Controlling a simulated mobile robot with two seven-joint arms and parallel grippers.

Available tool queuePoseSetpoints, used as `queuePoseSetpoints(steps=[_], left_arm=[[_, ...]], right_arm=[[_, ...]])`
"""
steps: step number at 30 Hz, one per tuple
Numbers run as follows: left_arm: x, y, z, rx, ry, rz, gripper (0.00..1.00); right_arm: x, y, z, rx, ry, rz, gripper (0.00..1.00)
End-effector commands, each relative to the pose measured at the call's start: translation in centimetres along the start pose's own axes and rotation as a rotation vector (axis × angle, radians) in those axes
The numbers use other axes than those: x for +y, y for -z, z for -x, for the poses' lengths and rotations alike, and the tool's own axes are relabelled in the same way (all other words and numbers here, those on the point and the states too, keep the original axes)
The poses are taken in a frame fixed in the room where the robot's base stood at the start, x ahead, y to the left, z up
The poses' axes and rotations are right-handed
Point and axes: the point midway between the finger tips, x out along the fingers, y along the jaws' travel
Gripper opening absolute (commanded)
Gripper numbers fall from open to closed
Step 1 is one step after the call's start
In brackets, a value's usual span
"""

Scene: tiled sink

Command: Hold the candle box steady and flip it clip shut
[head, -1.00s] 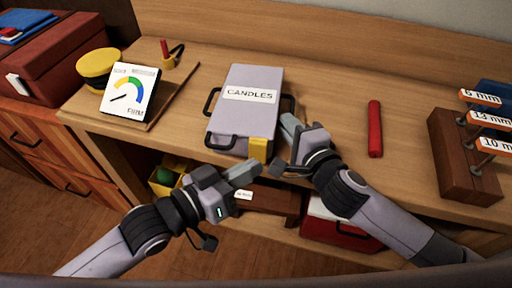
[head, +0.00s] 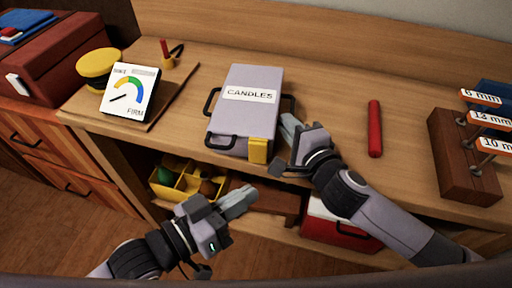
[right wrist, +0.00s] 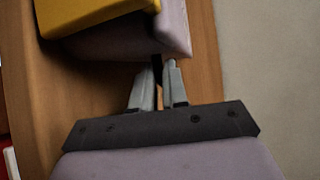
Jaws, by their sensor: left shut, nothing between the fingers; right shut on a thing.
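The candle box (head: 240,122) is a pale lilac-grey case with a "CANDLES" label, lying on the bench with dark handles at its sides and front. Its yellow clip (head: 257,150) is at the front right corner, and in the right wrist view the clip (right wrist: 95,14) is at the top left. My right gripper (head: 288,128) is at the box's right side. In the right wrist view its fingers (right wrist: 158,75) are closed on a dark handle of the box. My left gripper (head: 248,197) is shut and empty, in front of and below the bench edge, apart from the box.
A red candle-like stick (head: 375,128) lies right of the box. A wooden block with size tags (head: 463,155) stands at the right. A gauge card (head: 129,92) and yellow tin (head: 99,65) are at left. A yellow bin (head: 187,182) sits on the shelf below.

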Motion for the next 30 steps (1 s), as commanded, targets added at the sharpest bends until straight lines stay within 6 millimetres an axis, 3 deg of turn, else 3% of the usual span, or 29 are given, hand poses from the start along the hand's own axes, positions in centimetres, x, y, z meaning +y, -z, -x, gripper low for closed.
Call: queuePoseSetpoints(steps=[8,9,11,12,23,30], left_arm=[[0.0,0.0,0.0,0.000,0.000,-0.001,0.00],[0.0,0.0,0.0,0.000,0.000,-0.001,0.00],[0.0,0.0,0.0,0.000,0.000,-0.001,0.00],[0.0,0.0,0.0,0.000,0.000,-0.001,0.00],[0.0,0.0,0.0,0.000,0.000,0.000,0.00],[0.0,0.0,0.0,0.000,0.000,0.000,0.00]], right_arm=[[0.2,-0.1,0.0,-0.001,-0.005,-0.005,0.00],[0.2,-0.1,0.0,-0.001,-0.005,-0.005,0.20],[0.2,-0.1,0.0,-0.001,-0.005,-0.005,0.39],[0.2,-0.1,0.0,-0.001,-0.004,-0.004,0.43],[0.1,0.0,0.4,-0.001,-0.001,-0.001,0.43],[0.2,0.0,3.7,-0.002,-0.004,0.000,0.43]])
